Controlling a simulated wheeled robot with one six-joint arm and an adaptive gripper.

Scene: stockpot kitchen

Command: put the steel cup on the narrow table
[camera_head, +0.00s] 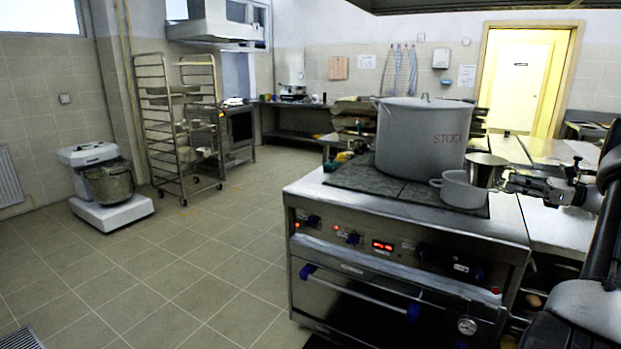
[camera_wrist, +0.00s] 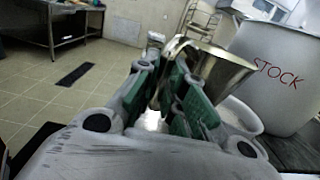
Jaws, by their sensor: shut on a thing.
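The steel cup (camera_head: 485,170) is held above the right side of the stove top, just over a small light pot. My gripper (camera_head: 503,182) comes in from the right and is shut on the cup's near side. In the wrist view the cup (camera_wrist: 215,72) is tilted in the picture, between the green finger pads of my gripper (camera_wrist: 168,98). The cup's lower part is partly hidden by the fingers. I cannot tell which surface in view is the narrow table.
A large stockpot marked STOCK (camera_head: 420,140) and a small pot (camera_head: 462,190) stand on the stove (camera_head: 400,215). Steel counters (camera_head: 560,215) lie right of the stove. A rack trolley (camera_head: 180,125) and a mixer (camera_head: 105,185) stand left. The floor (camera_head: 215,250) between is clear.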

